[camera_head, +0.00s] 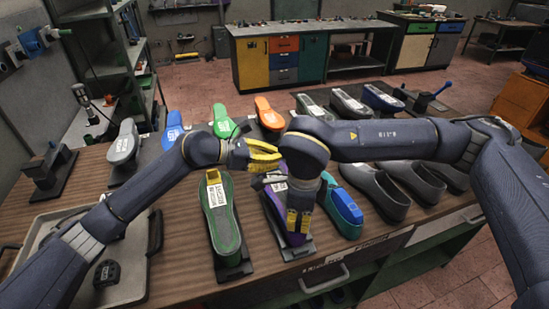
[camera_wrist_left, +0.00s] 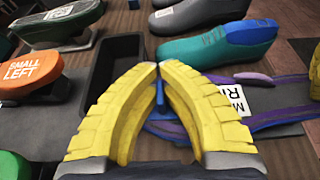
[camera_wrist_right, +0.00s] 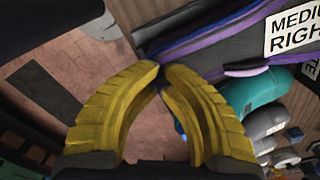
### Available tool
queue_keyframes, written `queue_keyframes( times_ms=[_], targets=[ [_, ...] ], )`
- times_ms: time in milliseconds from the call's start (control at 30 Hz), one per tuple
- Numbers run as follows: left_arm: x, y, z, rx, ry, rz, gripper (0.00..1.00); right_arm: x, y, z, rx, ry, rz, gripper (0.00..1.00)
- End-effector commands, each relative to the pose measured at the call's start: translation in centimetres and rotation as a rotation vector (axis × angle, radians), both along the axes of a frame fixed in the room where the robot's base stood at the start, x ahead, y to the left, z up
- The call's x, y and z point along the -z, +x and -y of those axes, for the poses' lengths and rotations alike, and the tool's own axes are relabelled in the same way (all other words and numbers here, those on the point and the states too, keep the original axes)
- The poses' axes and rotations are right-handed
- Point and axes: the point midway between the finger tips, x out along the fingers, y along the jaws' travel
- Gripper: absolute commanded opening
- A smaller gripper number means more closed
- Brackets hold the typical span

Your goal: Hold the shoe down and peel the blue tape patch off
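The purple-trimmed shoe (camera_wrist_left: 270,118), with a white MEDIUM RIGHT label (camera_wrist_right: 295,30), lies on a dark stand at the bench's middle; the arms partly hide it in the head view. My left gripper (camera_head: 262,158) is over its far part. In the left wrist view, its yellow fingertips nearly meet around a narrow upright blue strip (camera_wrist_left: 160,94), apparently the tape patch, whose lower end the fingers partly hide. My right gripper (camera_head: 297,222) points down at the shoe's near part. Its fingertips nearly touch, and I see nothing held between them; contact with the shoe is unclear.
A green shoe (camera_head: 221,222) stands to the left and a teal-and-blue one (camera_head: 341,209) to the right, both close by. Dark shoes (camera_head: 375,190) stand farther right. A grey tray (camera_head: 125,290) lies at the left. More coloured lasts line the back.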

Motion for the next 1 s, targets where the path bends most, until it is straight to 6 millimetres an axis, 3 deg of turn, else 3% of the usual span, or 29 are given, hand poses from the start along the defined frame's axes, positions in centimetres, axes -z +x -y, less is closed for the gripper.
queue_keyframes(
  times_ms=[500, 1000],
  targets=[
    [-0.5, 0.0, 0.0, 0.001, -0.001, 0.002, 0.0, 0.3, -0.1, 0.0, -0.001, -0.003, -0.006, 0.0],
    [-3.3, 0.0, 0.0, 0.0, -0.001, 0.004, 0.0, 0.3, -0.2, 0.1, -0.001, -0.004, -0.006, 0.0]
  ],
)
